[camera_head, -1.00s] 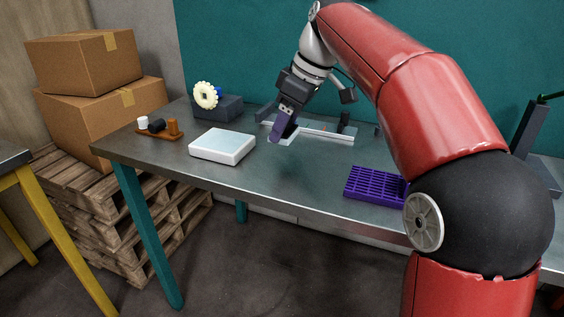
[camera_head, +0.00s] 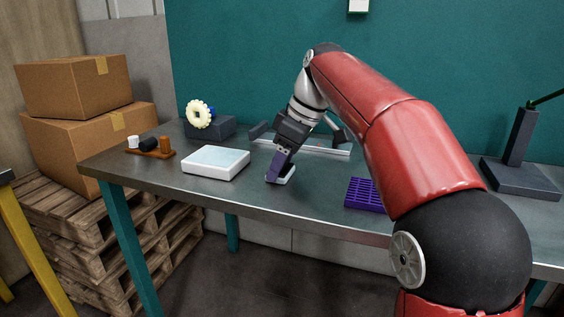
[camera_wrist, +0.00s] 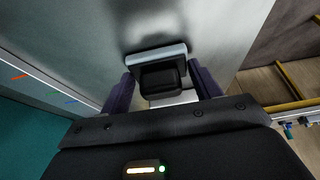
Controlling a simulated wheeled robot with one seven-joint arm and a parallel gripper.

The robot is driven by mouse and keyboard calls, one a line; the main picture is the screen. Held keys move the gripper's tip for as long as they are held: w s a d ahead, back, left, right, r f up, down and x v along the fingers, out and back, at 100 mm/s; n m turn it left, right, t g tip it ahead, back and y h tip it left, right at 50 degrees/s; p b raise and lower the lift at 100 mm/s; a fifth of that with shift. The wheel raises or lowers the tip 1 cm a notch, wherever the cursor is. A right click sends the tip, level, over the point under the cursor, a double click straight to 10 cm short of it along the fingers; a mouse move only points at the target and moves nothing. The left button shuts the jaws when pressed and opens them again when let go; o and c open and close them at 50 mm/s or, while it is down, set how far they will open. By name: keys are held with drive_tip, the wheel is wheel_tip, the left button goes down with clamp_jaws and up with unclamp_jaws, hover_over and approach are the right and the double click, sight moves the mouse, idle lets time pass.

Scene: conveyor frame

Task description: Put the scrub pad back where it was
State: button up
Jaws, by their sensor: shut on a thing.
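The scrub pad (camera_wrist: 160,75) has a dark block-like grip on a pale grey base. My gripper (camera_head: 279,168) points down with its purple fingers on either side of the dark grip, shut on it. In the head view, the pad's pale base (camera_head: 288,178) shows at the fingertips, at or just above the tabletop; I cannot tell whether it touches. It is right of the white slab and left of the purple grid tray. The fingers hide part of the pad.
On the metal table (camera_head: 320,201) are a white slab (camera_head: 215,162), a purple grid tray (camera_head: 364,194), an orange-brown holder (camera_head: 150,153) with small items, a tape dispenser (camera_head: 210,126), a pale rail (camera_head: 318,149) behind my gripper and a dark stand (camera_head: 520,170).

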drive_tip(key=o, duration=1)
drive_tip(key=p+v, duration=0.4)
drive_tip(key=v, duration=0.8)
drive_tip(key=shift+r, duration=0.15)
